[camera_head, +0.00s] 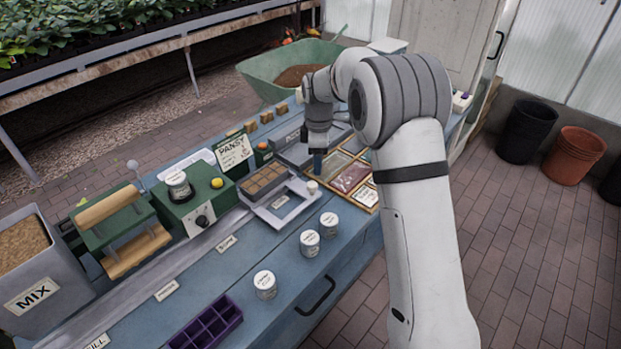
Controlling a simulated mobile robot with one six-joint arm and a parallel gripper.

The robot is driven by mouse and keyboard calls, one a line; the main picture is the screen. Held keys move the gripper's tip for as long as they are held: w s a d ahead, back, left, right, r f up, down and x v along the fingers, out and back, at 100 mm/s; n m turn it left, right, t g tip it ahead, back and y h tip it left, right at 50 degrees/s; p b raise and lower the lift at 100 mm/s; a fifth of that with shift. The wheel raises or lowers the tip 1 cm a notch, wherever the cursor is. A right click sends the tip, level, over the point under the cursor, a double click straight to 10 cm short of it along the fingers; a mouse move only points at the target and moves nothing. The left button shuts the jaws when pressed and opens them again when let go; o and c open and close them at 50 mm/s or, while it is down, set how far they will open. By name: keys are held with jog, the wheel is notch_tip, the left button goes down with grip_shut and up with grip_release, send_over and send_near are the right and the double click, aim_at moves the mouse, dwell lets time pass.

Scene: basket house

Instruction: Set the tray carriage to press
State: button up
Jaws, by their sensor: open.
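The tray carriage (284,206) is a pale grey plate near the right end of the grey rail, with a small white knob (312,187) at its right. A brown, soil-filled cell tray (265,181) sits at its back. My gripper (317,168) points down just above and behind the knob, and appears empty. Its fingers are small and seen nearly edge-on; I cannot tell whether they touch anything. The labels along the rail (190,262) are too small to read surely, except a partly cut one ending in "ILL" (98,342) at the bottom left.
A green machine with a wooden roller (110,205), a MIX bin (35,270) and a green box with a dial (195,205) stand behind the rail. Several white jars (265,285) and a purple tray (207,325) stand in front. A sectioned wooden box (350,178) lies right.

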aim_at(312, 184)
jog(key=shift+w+a+f+n, duration=0.3)
jog(key=shift+a+f, duration=0.1)
jog(key=shift+f, duration=0.1)
jog(key=shift+w+a+f+n, duration=0.25)
jog(key=shift+a+f+n, duration=0.1)
jog(key=shift+f, duration=0.5)
notch_tip(312, 184, down, 7)
jog(key=shift+f+p, duration=0.1)
jog(key=shift+p, duration=0.5)
grip_shut()
jog(key=shift+a+r, duration=0.1)
jog(key=shift+r, duration=0.1)
